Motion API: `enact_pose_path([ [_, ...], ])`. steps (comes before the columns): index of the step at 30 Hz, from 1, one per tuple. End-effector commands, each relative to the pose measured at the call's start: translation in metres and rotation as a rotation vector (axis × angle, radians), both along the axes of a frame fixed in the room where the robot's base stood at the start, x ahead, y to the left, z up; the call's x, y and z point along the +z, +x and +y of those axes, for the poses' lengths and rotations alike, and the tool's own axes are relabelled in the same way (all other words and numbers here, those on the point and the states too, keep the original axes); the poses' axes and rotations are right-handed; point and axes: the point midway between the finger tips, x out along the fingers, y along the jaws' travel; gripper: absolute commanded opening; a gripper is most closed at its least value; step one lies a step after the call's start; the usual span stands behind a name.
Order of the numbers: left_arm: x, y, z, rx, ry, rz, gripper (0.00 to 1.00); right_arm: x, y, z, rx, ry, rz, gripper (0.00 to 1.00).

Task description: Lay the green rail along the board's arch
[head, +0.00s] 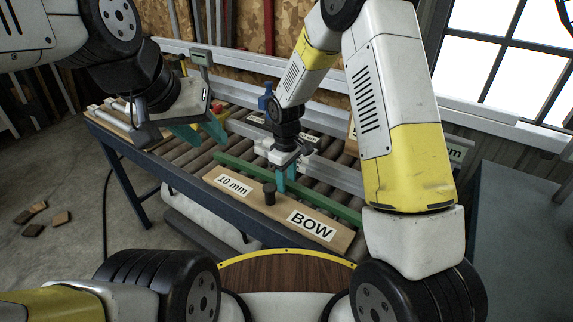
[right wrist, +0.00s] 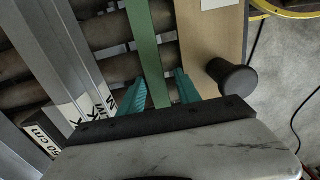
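The green rail (head: 328,203) lies lengthwise on the rollers behind a wooden board, and it shows in the right wrist view (right wrist: 145,40). The pale wooden board (head: 262,205) carries "10 mm" and "BOW" labels and a black knob (head: 269,194). I cannot make out an arch on it. My right gripper (head: 286,178) is over the rail; in the right wrist view its teal fingers (right wrist: 161,78) stand apart on either side of it, with a gap on the right. My left gripper (head: 202,132) is open and empty above the rollers at left.
The roller table (head: 178,180) has a dark blue frame. Grey metal bars (right wrist: 70,60) lie behind the rail, with labels at their ends. A blue object (head: 265,101) and a red one (head: 217,107) stand towards the back. Wood scraps (head: 40,216) lie on the floor.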

Motion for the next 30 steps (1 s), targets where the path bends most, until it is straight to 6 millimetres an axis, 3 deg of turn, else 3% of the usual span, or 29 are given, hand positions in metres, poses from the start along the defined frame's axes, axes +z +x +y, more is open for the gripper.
enact_pose_path([
  [11,0.0,0.0,0.0,0.0,0.0,0.0,0.36,0.003,0.0,0.0,0.0,0.0,0.0,0.48],
  [24,0.0,0.0,0.0,0.0,0.0,0.0,0.36,0.068,0.001,0.001,0.0,0.002,-0.003,0.48],
  [30,0.0,0.0,0.0,0.0,0.0,0.0,0.36,0.078,0.001,0.001,0.0,0.001,-0.001,0.48],
])
